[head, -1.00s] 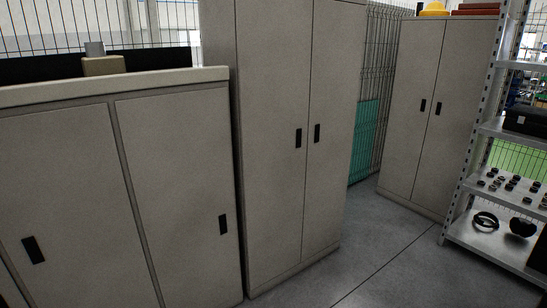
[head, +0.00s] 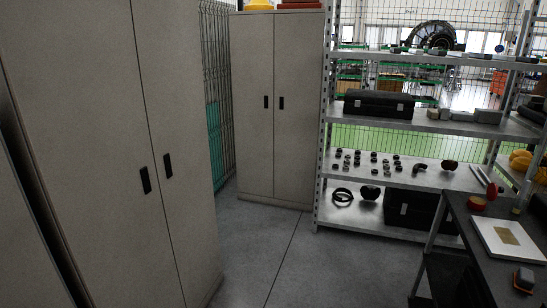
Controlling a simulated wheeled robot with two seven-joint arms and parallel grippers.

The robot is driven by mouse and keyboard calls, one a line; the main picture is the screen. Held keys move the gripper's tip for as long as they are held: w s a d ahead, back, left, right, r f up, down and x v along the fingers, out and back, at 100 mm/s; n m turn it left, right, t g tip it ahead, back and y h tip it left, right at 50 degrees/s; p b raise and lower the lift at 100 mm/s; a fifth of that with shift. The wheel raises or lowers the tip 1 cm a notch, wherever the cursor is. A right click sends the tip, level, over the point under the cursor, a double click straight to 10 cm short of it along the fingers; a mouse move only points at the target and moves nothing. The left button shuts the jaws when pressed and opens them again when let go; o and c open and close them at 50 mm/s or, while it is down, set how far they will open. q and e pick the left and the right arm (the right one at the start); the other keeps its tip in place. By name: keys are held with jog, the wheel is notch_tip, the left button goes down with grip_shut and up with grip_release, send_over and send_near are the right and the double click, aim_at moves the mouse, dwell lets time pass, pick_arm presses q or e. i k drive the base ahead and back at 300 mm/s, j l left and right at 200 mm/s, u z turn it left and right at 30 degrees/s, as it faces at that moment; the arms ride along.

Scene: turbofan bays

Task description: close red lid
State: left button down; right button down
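A small red round object (head: 477,204) sits at the far left part of a dark table at the right of the head view. It may be a red lid or a lidded container, but it is too small to tell whether it is open. Another reddish, pale-tipped item (head: 490,184) shows just behind it, at the shelf's edge. Neither of my grippers is in view.
The dark table (head: 462,232) carries a white tray (head: 510,240) and a small dark block (head: 523,279). A metal shelf (head: 400,178) with black cases and small parts stands behind. Tall cabinets (head: 80,140) and (head: 255,150) stand left. Grey floor (head: 330,265) between is clear.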

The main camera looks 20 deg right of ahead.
aim_at(492, 190)
jog(key=i+l+z, duration=0.15)
jog(key=i+z, duration=0.25)
jog(key=i, duration=0.2)
jog(key=i+z, duration=0.4)
jog(key=i, duration=0.2)
jog(key=i+l+z, duration=0.25)
jog(key=i+l, duration=0.2)
jog(key=i+l+z, duration=0.3)
jog(key=i+l, duration=0.35)
jog(key=l, duration=0.1)
